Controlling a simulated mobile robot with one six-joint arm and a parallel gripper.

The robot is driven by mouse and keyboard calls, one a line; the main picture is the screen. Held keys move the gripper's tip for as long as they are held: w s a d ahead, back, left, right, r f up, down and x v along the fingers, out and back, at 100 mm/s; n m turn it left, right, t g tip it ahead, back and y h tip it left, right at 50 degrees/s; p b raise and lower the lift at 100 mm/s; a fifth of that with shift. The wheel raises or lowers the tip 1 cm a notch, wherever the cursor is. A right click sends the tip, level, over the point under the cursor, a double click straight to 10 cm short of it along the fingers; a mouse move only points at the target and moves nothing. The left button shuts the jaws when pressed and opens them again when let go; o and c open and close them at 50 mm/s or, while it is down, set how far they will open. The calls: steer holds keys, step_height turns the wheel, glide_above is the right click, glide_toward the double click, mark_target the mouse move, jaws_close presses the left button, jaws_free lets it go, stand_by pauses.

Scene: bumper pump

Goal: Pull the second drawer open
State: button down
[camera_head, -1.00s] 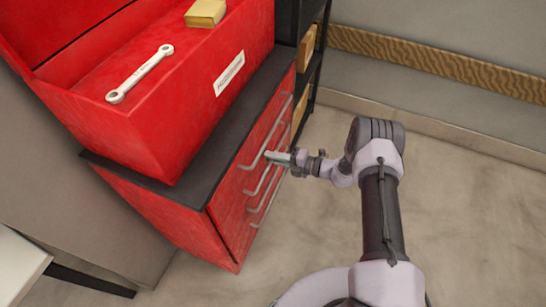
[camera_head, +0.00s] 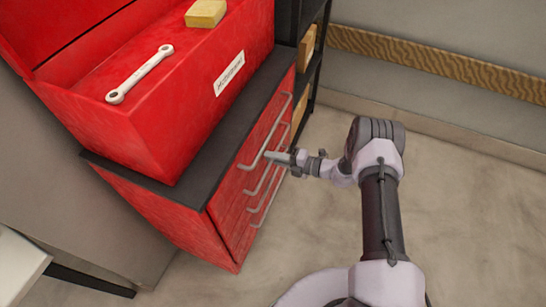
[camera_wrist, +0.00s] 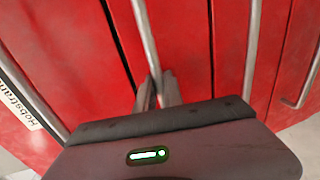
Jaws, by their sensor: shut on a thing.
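The red drawer cabinet (camera_head: 222,215) stands left of my arm, with several grey bar handles on its front. My gripper (camera_head: 273,156) is at the front of the cabinet, shut on the second handle from the top (camera_wrist: 146,42). In the wrist view, the two fingers (camera_wrist: 158,92) close around that bar. The second drawer's front (camera_wrist: 178,50) shows behind it, with a dark narrow gap along its upper edge. I cannot tell whether the drawer is out at all. The top drawer's handle (camera_wrist: 30,97) and the third handle (camera_wrist: 252,45) lie on either side.
A red open box (camera_head: 120,125) with a label sits on the cabinet's dark top (camera_head: 195,190). A wrench (camera_head: 140,73) and a yellow block (camera_head: 206,13) are on it. A dark shelf (camera_head: 312,60) stands behind the cabinet. The floor (camera_head: 470,200) right of my arm is clear.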

steer(key=shift+d, duration=0.1)
steer(key=f+b+v, duration=0.2)
steer(key=v, duration=1)
steer(key=d+f+b+v, duration=0.1)
steer(key=f+b+v, duration=0.1)
steer(key=v, duration=1.1)
steer(key=shift+f, duration=0.45)
steer(key=shift+s+a, duration=0.1)
steer(key=c, duration=1.5)
jaws_free()
steer(key=shift+o, duration=0.2)
steer(key=p+v, duration=0.1)
steer(key=v, duration=1.6)
steer(key=shift+p, duration=0.35)
